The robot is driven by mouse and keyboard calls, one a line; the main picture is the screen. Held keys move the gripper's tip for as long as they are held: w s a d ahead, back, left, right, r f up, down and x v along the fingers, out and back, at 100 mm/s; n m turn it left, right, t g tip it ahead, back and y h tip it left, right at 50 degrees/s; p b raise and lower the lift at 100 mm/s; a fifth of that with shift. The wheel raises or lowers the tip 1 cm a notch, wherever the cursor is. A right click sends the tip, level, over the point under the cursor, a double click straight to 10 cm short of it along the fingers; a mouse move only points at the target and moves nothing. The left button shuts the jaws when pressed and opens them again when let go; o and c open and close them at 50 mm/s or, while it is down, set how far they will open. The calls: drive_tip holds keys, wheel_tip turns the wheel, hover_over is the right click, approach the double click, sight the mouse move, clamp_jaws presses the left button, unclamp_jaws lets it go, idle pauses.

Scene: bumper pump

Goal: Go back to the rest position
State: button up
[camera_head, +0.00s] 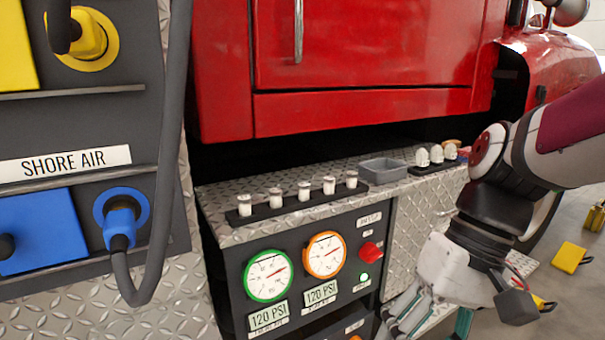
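My arm comes in from the right edge and bends down at a dark red and black joint. My gripper (402,318) hangs at the lower right, its pale fingers pointing down and left, in front of the diamond-plate panel beside the gauge panel. The fingertips run near the bottom edge, and I cannot tell whether they are open or shut. No held object shows. The pump panel carries a green-rimmed gauge (268,275) and an orange-rimmed gauge (324,254), both labelled 120 PSI. A red knob (370,252) and a lit green button (364,277) sit to their right.
A diamond-plate bumper ledge holds a black rack (262,212) with several white-capped pieces, a grey tray (382,171) and a second rack of pale pieces (436,154). At left, a grey hose (171,150) loops from a blue connector (121,219). A yellow block (569,257) lies on the floor.

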drive_tip(key=s+d+m+t+h, duration=0.1)
drive_tip(key=s+d+t+h, duration=0.3)
drive_tip(key=s, duration=0.9)
wheel_tip(320, 180, up, 27)
drive_tip(key=d+t+p, duration=0.1)
drive_tip(key=t+p, duration=0.1)
drive_tip(key=p, duration=2.3)
drive_tip(key=shift+d+r, duration=0.2)
drive_tip(key=shift+d, duration=0.2)
